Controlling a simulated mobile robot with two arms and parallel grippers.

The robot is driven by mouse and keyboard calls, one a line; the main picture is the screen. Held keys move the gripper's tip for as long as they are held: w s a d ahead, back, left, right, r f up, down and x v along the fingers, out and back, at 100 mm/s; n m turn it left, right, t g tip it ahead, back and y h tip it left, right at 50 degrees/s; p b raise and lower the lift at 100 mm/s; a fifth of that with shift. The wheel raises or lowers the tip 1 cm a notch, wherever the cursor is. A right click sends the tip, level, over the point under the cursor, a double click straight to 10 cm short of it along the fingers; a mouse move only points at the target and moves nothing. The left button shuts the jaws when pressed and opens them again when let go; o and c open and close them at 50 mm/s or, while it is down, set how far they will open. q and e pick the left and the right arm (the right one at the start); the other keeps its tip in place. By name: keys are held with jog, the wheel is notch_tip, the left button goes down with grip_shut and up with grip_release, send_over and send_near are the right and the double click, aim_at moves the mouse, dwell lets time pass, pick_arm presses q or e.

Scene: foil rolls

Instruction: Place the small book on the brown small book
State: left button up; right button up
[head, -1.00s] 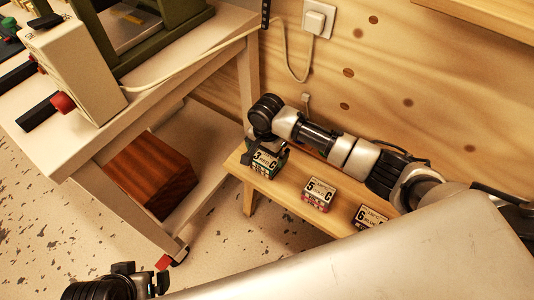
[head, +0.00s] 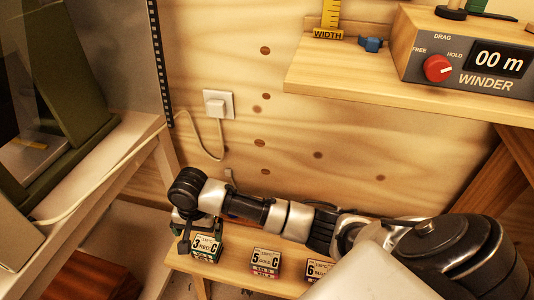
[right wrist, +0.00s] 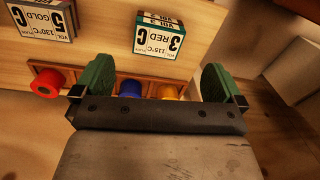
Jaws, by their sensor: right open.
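Several small labelled books sit in a row on a low wooden bench (head: 235,270). The one marked 3 RED (head: 206,248) is at the left, one marked 5 (head: 265,262) is in the middle and one marked 6 (head: 318,269) is at the right. I cannot tell which is the brown one. My right gripper (head: 201,230) is open at the 3 RED book. In the right wrist view the open green fingers (right wrist: 156,84) are empty, with the 3 RED book (right wrist: 160,36) ahead of them, apart, and the 5 GOLD book (right wrist: 40,20) at the upper left. My left gripper is out of view.
A shelf (head: 370,90) with a winder box (head: 470,62) overhangs at the upper right. A workbench stands at the left, with a reddish-brown block (head: 85,278) below. Red (right wrist: 47,83), blue (right wrist: 130,88) and yellow (right wrist: 168,91) rolls show in the wrist view.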

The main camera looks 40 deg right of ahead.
jog(key=s+f+n+t+y, duration=0.1)
jog(key=s+f+n, duration=0.2)
jog(key=s, duration=0.3)
jog(key=s+f+n+t+y, duration=0.1)
jog(key=s+f+n, duration=0.3)
jog(key=s, duration=0.3)
jog(key=s+d+n+t+h, duration=0.1)
jog(key=s+d+n+h, duration=0.1)
jog(key=s+d, duration=0.5)
jog(key=s+n, duration=0.1)
jog(key=s, duration=0.1)
jog(key=shift+s+f+n, duration=0.2)
jog(key=shift+s+n, duration=0.2)
